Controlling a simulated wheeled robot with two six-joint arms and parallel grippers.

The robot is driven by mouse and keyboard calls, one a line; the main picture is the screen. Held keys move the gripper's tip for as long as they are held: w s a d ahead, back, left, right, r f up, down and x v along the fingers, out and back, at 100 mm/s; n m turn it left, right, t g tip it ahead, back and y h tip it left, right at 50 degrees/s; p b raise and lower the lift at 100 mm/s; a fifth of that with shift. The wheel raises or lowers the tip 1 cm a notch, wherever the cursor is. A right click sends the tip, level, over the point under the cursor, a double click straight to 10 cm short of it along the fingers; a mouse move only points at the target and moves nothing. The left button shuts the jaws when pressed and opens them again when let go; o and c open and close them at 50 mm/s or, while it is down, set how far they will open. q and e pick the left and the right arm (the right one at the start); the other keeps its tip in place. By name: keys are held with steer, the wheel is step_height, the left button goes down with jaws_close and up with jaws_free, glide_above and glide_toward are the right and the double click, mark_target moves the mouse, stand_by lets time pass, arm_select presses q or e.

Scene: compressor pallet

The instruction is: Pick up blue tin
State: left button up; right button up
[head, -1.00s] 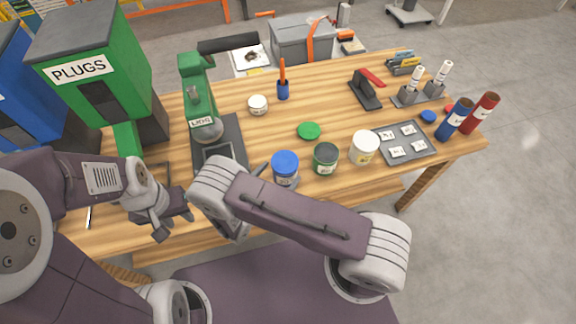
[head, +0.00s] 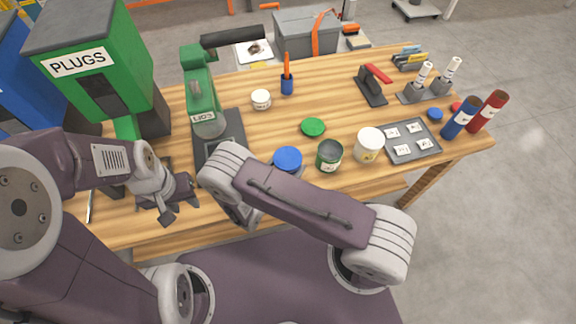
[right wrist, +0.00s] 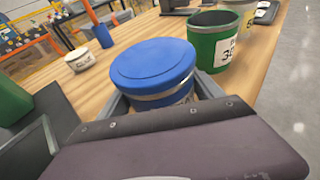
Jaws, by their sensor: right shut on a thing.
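The blue tin (head: 288,158) has a blue lid and stands near the front edge of the wooden bench, left of the green tin. In the head view my right arm covers its lower part. In the right wrist view the blue tin (right wrist: 153,72) sits upright between the fingers of my right gripper (right wrist: 160,96), which is shut on it below the lid. I cannot tell whether its base touches the bench. My left gripper (head: 180,212) hangs near the bench's front left, away from the tin; its finger gap is unclear.
An open green tin (head: 329,156) and a white tin (head: 369,145) stand close to the right. A green disc (head: 312,127) lies behind. A grey tray (head: 424,152) with small cards is further right. A green press (head: 203,95) stands left.

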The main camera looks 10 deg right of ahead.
mark_target(286, 161)
steer(key=r+p, duration=0.3)
steer(key=r, duration=0.1)
steer(key=shift+s+r, duration=0.2)
steer(key=s+d+r+p, duration=0.6)
steer(key=d+p, duration=0.2)
steer(key=d, duration=0.2)
steer(key=shift+r+p, duration=0.35)
